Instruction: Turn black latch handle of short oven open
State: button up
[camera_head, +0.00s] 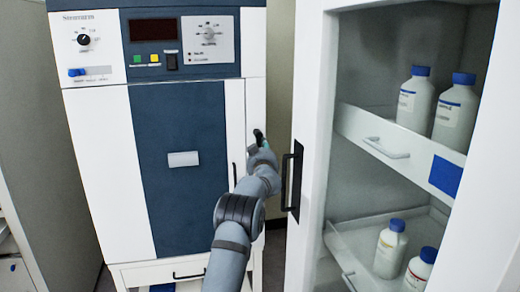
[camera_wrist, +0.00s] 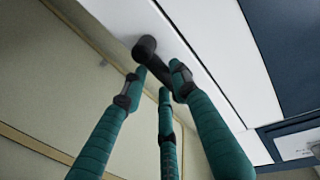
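The short oven (camera_head: 170,150) is the white and dark blue cabinet on the left in the head view. Its black latch handle (camera_head: 258,134) is on the right edge of the front, partly hidden by my gripper (camera_head: 263,147). In the wrist view the black latch handle (camera_wrist: 146,47) has a round hub on the white panel and an arm slanting down to the right. My gripper (camera_wrist: 158,78) has its green fingers spread apart, with the handle between and just beyond the tips. The right fingertip overlaps part of the handle; I cannot tell whether it touches.
A white cabinet (camera_head: 310,120) with a black door handle (camera_head: 291,178) stands close on the right of my arm. Its shelves hold several white bottles with blue or red caps. A narrow gap separates the cabinet and the oven. The oven's upper panel carries knobs and buttons.

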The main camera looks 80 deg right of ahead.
jog(key=o, duration=0.4)
jog(key=shift+c, duration=0.2)
jog(key=shift+a, duration=0.1)
jog(key=s+a, duration=0.2)
jog(key=a, duration=0.9)
jog(key=shift+a, duration=0.35)
jog(key=shift+s, duration=0.1)
jog(key=w+d, duration=0.2)
jog(key=d, duration=1)
jog(key=shift+w, duration=0.15)
jog(key=shift+a, duration=0.2)
